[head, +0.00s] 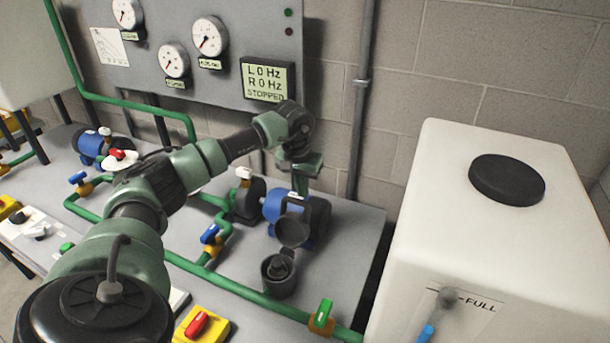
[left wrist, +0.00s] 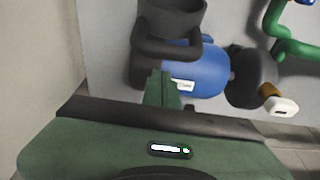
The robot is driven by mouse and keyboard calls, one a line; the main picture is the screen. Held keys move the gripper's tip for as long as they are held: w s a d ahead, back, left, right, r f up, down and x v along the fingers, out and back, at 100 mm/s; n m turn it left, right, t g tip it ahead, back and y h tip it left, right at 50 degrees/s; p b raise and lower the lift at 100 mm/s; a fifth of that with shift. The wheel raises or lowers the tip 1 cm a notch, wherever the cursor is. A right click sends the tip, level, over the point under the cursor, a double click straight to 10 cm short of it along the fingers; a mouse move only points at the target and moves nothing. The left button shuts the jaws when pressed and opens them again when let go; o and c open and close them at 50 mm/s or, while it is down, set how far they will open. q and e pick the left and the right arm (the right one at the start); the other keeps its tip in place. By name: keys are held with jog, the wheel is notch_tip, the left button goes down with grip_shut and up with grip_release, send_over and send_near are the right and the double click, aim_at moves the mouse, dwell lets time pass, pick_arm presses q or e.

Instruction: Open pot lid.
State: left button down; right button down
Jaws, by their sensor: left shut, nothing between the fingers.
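A small dark pot (head: 279,285) stands on the grey bench in front of a blue pump (head: 318,215). Its top is uncovered and a dark part shows inside. The dark round lid (head: 292,232) is tilted up above the pot's back edge, with a loop handle at its upper end. My left gripper (head: 300,190) points down just behind and above the handle. It is shut and empty, and its green fingers also show in the left wrist view (left wrist: 161,85). I cannot tell whether they touch the dark loop (left wrist: 166,48) there. My right gripper is not in view.
A white tank (head: 450,215) with a black cap stands close on the right. Green pipes (head: 240,290) with valves run along the bench. A grey panel with gauges and a display (head: 267,80) reading "STOPPED" is behind. A yellow box with a red switch (head: 200,324) is at the front.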

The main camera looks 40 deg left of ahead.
pick_arm(q)
jog(key=shift+s+d+r, duration=0.1)
jog(key=shift+s+d, duration=0.15)
jog(key=shift+s, duration=0.55)
jog(key=shift+s, duration=0.1)
